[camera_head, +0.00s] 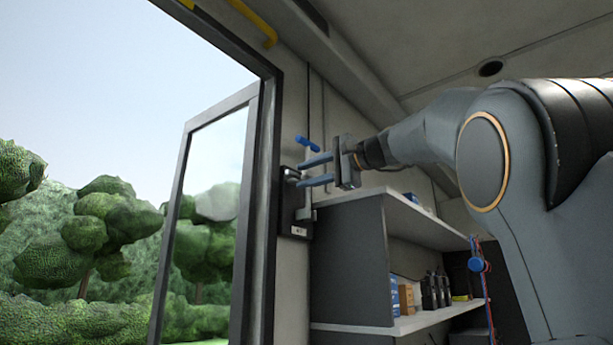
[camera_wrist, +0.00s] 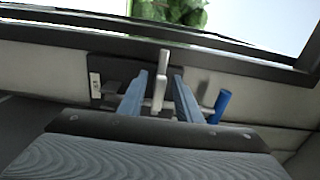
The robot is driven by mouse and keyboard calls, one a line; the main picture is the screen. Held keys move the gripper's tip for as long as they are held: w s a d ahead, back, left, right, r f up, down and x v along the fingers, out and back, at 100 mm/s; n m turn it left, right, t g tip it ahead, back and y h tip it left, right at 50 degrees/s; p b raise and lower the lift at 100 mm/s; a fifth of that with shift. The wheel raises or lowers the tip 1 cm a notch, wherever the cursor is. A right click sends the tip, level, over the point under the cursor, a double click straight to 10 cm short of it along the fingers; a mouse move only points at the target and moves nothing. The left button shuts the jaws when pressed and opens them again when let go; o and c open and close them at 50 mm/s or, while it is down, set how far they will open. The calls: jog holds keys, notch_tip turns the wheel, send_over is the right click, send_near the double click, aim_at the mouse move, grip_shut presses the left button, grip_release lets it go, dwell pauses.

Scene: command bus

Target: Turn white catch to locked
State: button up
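The white catch (camera_wrist: 162,72) is a pale upright tab in the middle of the wrist view, in front of a dark mounting plate (camera_wrist: 125,72). My gripper (camera_wrist: 160,97) has its two blue fingers on either side of the catch, with a visible gap at each side. In the head view my gripper (camera_head: 304,173) reaches left to the dark plate (camera_head: 292,203) beside the door frame, fingers apart. The catch is hard to make out there, partly hidden by the fingers. A blue-ended lever (camera_head: 307,144) stands just above the fingers; its blue grip (camera_wrist: 220,106) is right of them in the wrist view.
A glazed door (camera_head: 206,215) stands at the left of its dark frame (camera_head: 265,190), with trees outside. A grey shelf unit (camera_head: 348,262) holding boxes and dark devices stands below my gripper. A small pale label (camera_head: 298,231) is low on the plate.

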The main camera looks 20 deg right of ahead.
jog(key=b+v, duration=0.1)
jog(key=v, duration=0.6)
jog(key=shift+s, duration=0.15)
jog(key=shift+d+f, duration=0.1)
jog(key=w+f+g+h+p, duration=0.1)
jog(key=w+f+h, duration=0.15)
jog(key=f, duration=0.75)
jog(key=w+f+g+h+p, duration=0.1)
jog(key=w+f+g, duration=0.15)
jog(key=f, duration=0.75)
jog(key=s+a+f+n+g+h+p, duration=0.1)
jog(key=s+f+g, duration=0.1)
jog(key=f, duration=0.9)
jog(key=s+a+f+g+h+p, duration=0.1)
jog(key=f+g+h, duration=0.1)
jog(key=f, duration=0.9)
jog(key=s+a+f+n+g+h+p, duration=0.2)
jog(key=s+f+n+g+h+p, duration=0.2)
jog(key=s+f, duration=2.4)
jog(key=s+n+g, duration=0.1)
jog(key=n+g, duration=0.2)
jog(key=n, duration=0.2)
jog(key=shift+s+a+f+n+p, duration=0.2)
jog(key=shift+s+f+n+p, duration=0.05)
jog(key=shift+f+n+p, duration=0.1)
